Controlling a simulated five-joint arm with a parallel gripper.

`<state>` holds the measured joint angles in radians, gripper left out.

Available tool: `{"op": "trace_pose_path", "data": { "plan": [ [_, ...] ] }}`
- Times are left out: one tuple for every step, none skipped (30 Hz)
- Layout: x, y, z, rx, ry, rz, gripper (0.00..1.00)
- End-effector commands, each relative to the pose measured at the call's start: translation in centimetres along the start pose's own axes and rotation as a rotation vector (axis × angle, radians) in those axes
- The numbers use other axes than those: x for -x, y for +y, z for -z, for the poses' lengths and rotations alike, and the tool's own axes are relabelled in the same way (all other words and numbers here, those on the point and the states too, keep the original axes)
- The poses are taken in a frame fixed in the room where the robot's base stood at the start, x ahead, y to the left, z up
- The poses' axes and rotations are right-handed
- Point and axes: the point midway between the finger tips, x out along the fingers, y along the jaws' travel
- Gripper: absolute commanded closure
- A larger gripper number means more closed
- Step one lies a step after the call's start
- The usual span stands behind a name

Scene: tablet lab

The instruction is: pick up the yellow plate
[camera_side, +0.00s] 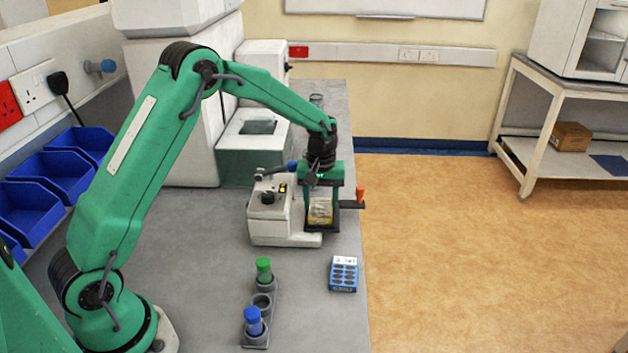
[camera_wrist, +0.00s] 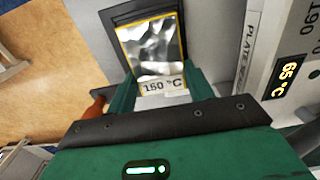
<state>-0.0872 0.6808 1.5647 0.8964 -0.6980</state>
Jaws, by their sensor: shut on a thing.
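The yellow plate (camera_side: 320,212) stands at the front of a white bench machine (camera_side: 268,222), inside or against a dark frame. In the wrist view the plate (camera_wrist: 152,48) has a shiny silvery face, yellow edges and a white label reading 150 °C. My gripper (camera_side: 321,195) points down over it, with a green finger on each side. In the wrist view my gripper (camera_wrist: 160,90) is shut on the plate's near end. The plate's lower part is hard to make out.
The machine's display (camera_wrist: 289,78) reads 65 °C. An orange handle (camera_side: 360,195) sticks out right of the frame. A blue rack (camera_side: 343,274) and a grey tube holder (camera_side: 262,300) with green-capped and blue-capped tubes stand nearer. The bench's right edge is close.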

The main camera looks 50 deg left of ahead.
Motion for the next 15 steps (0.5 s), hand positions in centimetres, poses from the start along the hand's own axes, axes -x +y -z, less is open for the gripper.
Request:
{"op": "trace_pose_path", "data": {
  "plan": [
    [0.2,0.0,0.0,0.0,0.001,-0.001,0.7],
    [0.3,0.0,0.0,0.0,0.002,-0.001,0.7],
    [0.6,0.0,0.1,0.0,0.002,-0.002,0.7],
    [0.8,0.1,0.1,0.0,0.002,-0.002,0.7],
    [1.0,0.0,0.1,0.0,0.002,-0.002,0.7],
    [1.3,0.0,0.0,0.0,0.002,-0.001,0.7],
    [1.6,0.0,0.1,0.0,0.002,-0.002,0.7],
    [2.0,0.1,0.1,0.0,0.003,-0.002,0.7],
    [2.5,0.1,0.1,0.0,0.004,-0.003,0.7],
    [3.0,0.1,0.1,0.0,0.003,-0.003,0.7],
    [3.4,0.1,0.1,0.0,0.004,-0.003,0.7],
    [4.1,0.1,0.1,0.0,0.004,-0.003,0.7],
    [4.4,0.2,-0.3,-0.002,0.002,-0.002,0.7],
    [4.7,0.4,-0.9,-0.004,0.002,-0.002,0.7],
    [5.0,0.6,-1.6,-0.005,0.001,-0.001,0.7]
  ]
}}
